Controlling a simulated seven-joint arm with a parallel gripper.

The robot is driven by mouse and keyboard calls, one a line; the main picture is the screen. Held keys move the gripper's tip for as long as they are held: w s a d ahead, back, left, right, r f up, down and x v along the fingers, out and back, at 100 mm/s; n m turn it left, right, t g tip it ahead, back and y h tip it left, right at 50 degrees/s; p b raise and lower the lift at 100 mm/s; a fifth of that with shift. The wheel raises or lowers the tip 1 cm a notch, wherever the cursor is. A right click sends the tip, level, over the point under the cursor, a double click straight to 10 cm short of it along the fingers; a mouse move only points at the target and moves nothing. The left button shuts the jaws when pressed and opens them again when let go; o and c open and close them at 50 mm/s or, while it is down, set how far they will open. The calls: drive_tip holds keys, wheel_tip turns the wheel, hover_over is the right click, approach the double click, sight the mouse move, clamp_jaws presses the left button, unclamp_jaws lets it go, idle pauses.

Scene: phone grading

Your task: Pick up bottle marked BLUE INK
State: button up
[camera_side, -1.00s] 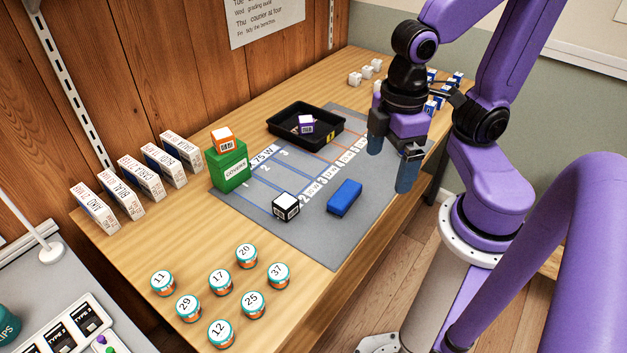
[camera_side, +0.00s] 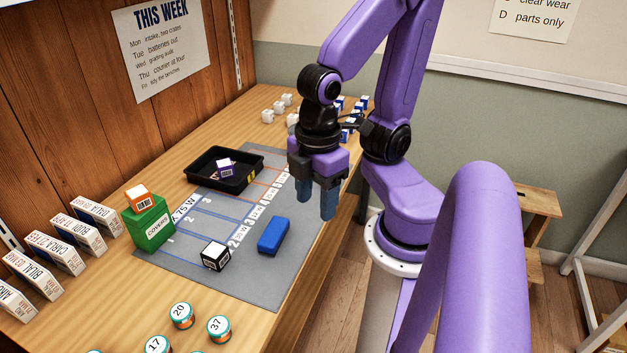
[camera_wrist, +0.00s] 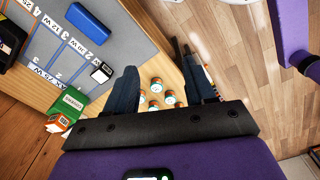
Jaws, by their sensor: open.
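No bottle with a readable BLUE INK mark shows in either view. My gripper (camera_side: 316,197) is open and empty, pointing down above the right edge of the grey mat (camera_side: 262,292). In the wrist view my gripper (camera_wrist: 160,62) has its two dark fingers well apart, with several numbered round jars (camera_wrist: 154,85) seen beyond and between them. Small blue-and-white items (camera_side: 350,122) stand behind my arm at the far end of the bench, partly hidden; their labels are too small to read.
On the mat are a blue block (camera_side: 273,236), a black-and-white cube (camera_side: 215,256) and a black tray (camera_side: 212,182) holding a purple cube. A green COVERS box (camera_side: 152,226) carries an orange cube. White boxes (camera_side: 72,231) line the left. White cubes (camera_side: 268,116) stand at the back.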

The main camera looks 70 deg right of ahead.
drive_tip(key=w+d+f+g+h, duration=0.1)
drive_tip(key=w+d+f+h, duration=0.3)
drive_tip(key=d, duration=0.5)
drive_tip(key=w+d+f+n+g+h, duration=0.1)
drive_tip(key=w+d+f+h, duration=0.1)
drive_tip(key=w+d+h, duration=0.45)
drive_tip(key=w+d+f+g+h, duration=0.1)
drive_tip(key=w+d+f+h, duration=0.15)
drive_tip(key=d+h, duration=0.6)
drive_tip(key=d+f+n, duration=0.1)
drive_tip(key=d+f, duration=0.1)
drive_tip(key=f, duration=0.2)
drive_tip(key=d+f+n+t, duration=0.1)
drive_tip(key=d+f, duration=0.2)
drive_tip(key=f, duration=0.2)
drive_tip(key=d+f+n, duration=0.1)
drive_tip(key=d+f, duration=0.1)
drive_tip(key=f, duration=0.2)
drive_tip(key=shift+s+d+f+n+t+y, duration=0.15)
drive_tip(key=shift+s+d+n+t+y, duration=0.15)
drive_tip(key=shift+s+d+y, duration=0.1)
drive_tip(key=shift+d+f, duration=0.15)
drive_tip(key=shift+d, duration=0.15)
drive_tip(key=shift+s+d, duration=0.15)
drive_tip(key=shift+d, duration=1.55)
drive_tip(key=shift+s+d, duration=0.1)
drive_tip(key=shift+d, duration=1.6)
clamp_jaws()
